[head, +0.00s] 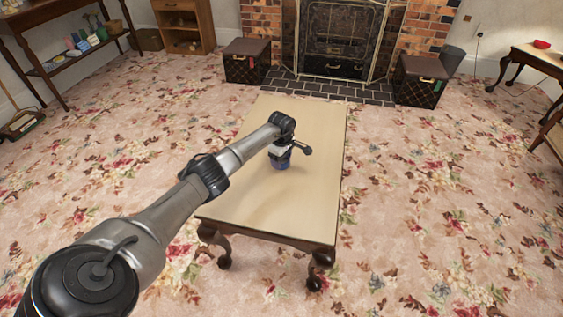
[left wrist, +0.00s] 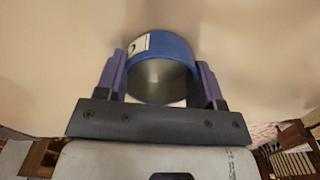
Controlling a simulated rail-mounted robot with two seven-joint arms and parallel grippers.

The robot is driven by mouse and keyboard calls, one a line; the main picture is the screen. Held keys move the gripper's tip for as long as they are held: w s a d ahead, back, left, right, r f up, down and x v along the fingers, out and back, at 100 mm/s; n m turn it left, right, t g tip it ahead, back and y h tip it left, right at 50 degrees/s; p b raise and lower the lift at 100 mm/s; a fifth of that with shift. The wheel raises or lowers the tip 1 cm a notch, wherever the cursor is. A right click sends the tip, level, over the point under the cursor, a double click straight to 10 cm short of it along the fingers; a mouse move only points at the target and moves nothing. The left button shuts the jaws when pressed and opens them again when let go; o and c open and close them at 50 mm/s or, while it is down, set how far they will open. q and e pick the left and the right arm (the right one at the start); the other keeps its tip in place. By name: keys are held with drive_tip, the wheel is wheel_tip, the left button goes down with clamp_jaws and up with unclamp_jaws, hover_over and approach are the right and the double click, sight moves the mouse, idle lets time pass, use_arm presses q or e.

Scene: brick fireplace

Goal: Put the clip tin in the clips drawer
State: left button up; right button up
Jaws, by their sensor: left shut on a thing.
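The clip tin is a blue round tin with a white label (head: 279,163), over the middle of the pale wooden table (head: 255,205). In the left wrist view its blue rim (left wrist: 178,46) and grey inside show, with the open mouth towards the camera. My left gripper (head: 284,150) reaches down over the table and is shut on the tin. One finger lies on each side of it in the left wrist view (left wrist: 160,80). I cannot tell whether the tin touches the tabletop. I cannot make out which drawer is the clips drawer. My right gripper is not in view.
A wooden cabinet (head: 184,24) stands at the back left, beside a side table (head: 62,42) with small items. Two dark boxes (head: 247,62) (head: 420,80) flank the fireplace screen (head: 338,38). Another table (head: 540,58) is at the right. Patterned carpet is clear around the pale table.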

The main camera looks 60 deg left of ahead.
use_arm(q)
drive_tip(key=shift+r, duration=0.1)
drive_tip(key=shift+a, duration=0.1)
drive_tip(key=o, duration=0.9)
drive_tip(key=shift+f, duration=0.2)
drive_tip(key=shift+r, duration=0.1)
